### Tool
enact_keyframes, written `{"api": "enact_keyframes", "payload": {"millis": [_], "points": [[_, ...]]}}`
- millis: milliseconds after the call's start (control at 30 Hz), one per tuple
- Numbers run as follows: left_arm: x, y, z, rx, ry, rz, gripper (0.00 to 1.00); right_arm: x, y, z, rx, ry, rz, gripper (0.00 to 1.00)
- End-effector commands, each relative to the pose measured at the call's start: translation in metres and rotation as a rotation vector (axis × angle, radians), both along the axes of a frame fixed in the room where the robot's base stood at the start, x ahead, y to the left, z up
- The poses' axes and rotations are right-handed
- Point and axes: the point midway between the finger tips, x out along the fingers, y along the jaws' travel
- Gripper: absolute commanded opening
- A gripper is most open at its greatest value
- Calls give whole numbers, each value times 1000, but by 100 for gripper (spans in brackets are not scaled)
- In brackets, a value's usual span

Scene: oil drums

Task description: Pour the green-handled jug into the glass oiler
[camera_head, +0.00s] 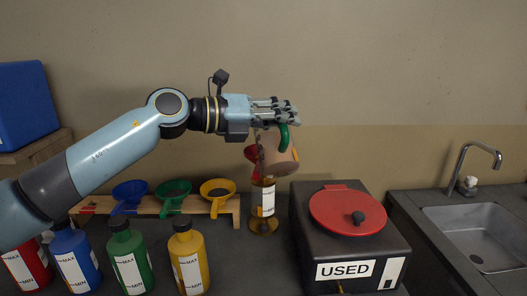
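My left gripper (290,109) reaches in from the left, shut on the green handle (283,138) of a tan jug (284,158). The jug is strongly tilted, its mouth toward the left, just above the glass oiler (265,222). The oiler stands upright on the dark counter, with a white label and brown contents low down. A red funnel-like piece (251,153) shows at the oiler's top, partly hidden behind the jug. A dark streak that looks like oil runs down beside the jug's mouth toward the oiler. My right gripper is not in view.
A wooden rack (228,211) holds blue, green and yellow funnels. Red, blue, green and yellow bottles (188,262) stand in front. A black box marked USED (345,250) with a red lid (347,209) stands close right of the oiler. A sink (480,235) is far right.

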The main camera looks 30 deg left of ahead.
Motion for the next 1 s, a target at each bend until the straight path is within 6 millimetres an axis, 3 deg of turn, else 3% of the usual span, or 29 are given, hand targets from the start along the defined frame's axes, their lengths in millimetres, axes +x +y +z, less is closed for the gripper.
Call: {"api": "enact_keyframes", "payload": {"millis": [1000], "points": [[2,2,1,-33,27,-1,0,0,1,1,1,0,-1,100]]}}
